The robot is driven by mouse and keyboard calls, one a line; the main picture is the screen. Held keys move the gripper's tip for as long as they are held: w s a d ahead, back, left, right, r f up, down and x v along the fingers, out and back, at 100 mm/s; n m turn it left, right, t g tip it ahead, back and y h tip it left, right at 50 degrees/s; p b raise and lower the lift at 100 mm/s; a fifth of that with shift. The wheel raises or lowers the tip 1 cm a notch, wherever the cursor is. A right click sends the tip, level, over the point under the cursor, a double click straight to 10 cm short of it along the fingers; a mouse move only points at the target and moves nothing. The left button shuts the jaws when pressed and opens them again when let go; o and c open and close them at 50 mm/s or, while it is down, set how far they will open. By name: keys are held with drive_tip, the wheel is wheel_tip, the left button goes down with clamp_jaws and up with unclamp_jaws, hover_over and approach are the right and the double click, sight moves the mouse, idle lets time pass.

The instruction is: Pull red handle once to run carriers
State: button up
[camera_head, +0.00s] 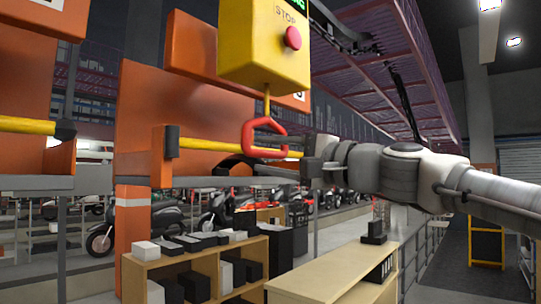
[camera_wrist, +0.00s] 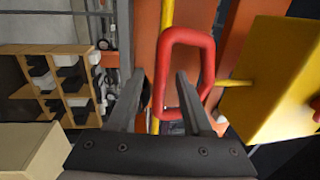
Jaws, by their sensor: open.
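The red handle (camera_head: 264,138) is a rounded loop that hangs on a short yellow rod below the yellow control box (camera_head: 262,50). The box carries a red STOP button (camera_head: 292,38). My gripper (camera_head: 262,138) reaches in from the right, level with the handle. In the wrist view, the red handle (camera_wrist: 186,65) stands just ahead of my gripper (camera_wrist: 158,78), whose fingers are apart. The right finger overlaps the lower part of the loop in that view. I cannot tell whether it touches. The yellow box (camera_wrist: 275,80) is at the right there.
Orange carriers (camera_head: 165,105) with a yellow bar (camera_head: 28,125) are behind the handle. A wooden shelf (camera_head: 195,268) with black and white boxes and a light wooden cabinet (camera_head: 330,275) stand below. A purple mesh structure (camera_head: 390,60) is overhead at the right.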

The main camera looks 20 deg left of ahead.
drive_tip(key=shift+d+f+b, duration=0.25)
drive_tip(key=shift+d+b, duration=0.1)
drive_tip(key=shift+d, duration=0.2)
drive_tip(key=r+b+v, duration=0.1)
drive_tip(key=b+v, duration=0.2)
drive_tip(key=v, duration=0.4)
drive_tip(key=shift+s+d+f, duration=0.4)
idle(6.3)
